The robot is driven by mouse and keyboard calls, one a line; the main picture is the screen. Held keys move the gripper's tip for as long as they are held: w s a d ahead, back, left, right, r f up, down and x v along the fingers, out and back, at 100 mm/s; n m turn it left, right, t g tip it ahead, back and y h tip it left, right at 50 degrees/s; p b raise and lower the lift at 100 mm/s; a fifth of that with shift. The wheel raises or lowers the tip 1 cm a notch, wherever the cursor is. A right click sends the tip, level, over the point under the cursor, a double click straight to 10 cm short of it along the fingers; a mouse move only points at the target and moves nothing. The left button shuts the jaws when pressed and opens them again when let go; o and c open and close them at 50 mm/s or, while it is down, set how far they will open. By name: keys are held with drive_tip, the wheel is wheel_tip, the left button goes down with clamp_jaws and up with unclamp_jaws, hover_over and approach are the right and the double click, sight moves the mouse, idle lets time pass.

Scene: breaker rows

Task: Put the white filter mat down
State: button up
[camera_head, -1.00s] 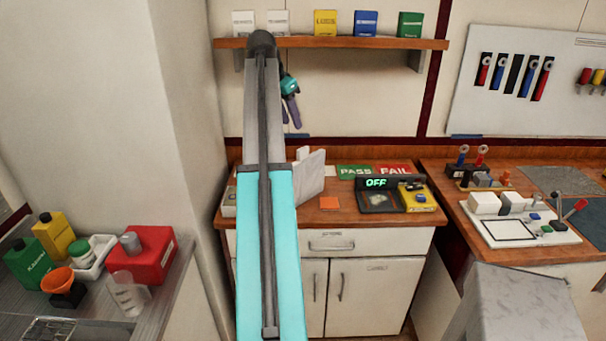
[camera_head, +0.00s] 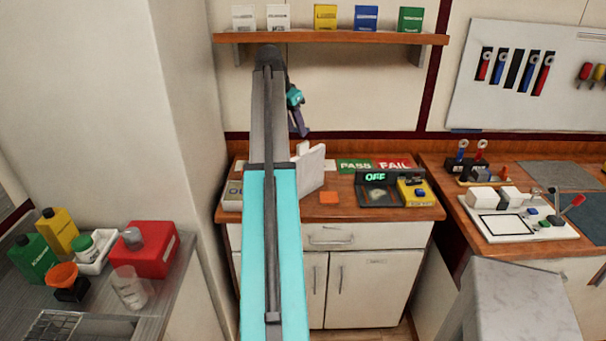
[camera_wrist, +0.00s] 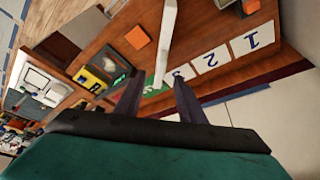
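A white flat panel (camera_head: 312,170), which looks like the filter mat, stands upright on the wooden counter, partly behind my arm. In the wrist view the white panel (camera_wrist: 168,38) shows nearly edge-on, beyond and between my fingers. My gripper (camera_head: 304,134) is just above the panel's top edge in the head view. In the wrist view my gripper (camera_wrist: 158,92) has its two dark fingers spread apart, with no clear contact on the panel.
The green PASS sign (camera_head: 355,165) and red FAIL sign (camera_head: 393,165) lie behind a dark OFF device (camera_head: 376,190). An orange square (camera_head: 329,198) lies in front of the panel. White number cards (camera_wrist: 252,39) lie along the counter's back. A shelf (camera_head: 335,38) hangs above.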

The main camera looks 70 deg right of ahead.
sight(302, 143)
drive_tip(key=shift+p+x, duration=0.3)
drive_tip(key=shift+x, duration=1.2)
drive_tip(key=shift+d+f, duration=0.15)
drive_tip(key=shift+p+x, duration=1)
drive_tip(key=shift+x, duration=0.25)
drive_tip(key=shift+p+x, duration=0.3)
drive_tip(key=shift+x, duration=0.9)
drive_tip(key=shift+w+d, duration=0.1)
clamp_jaws()
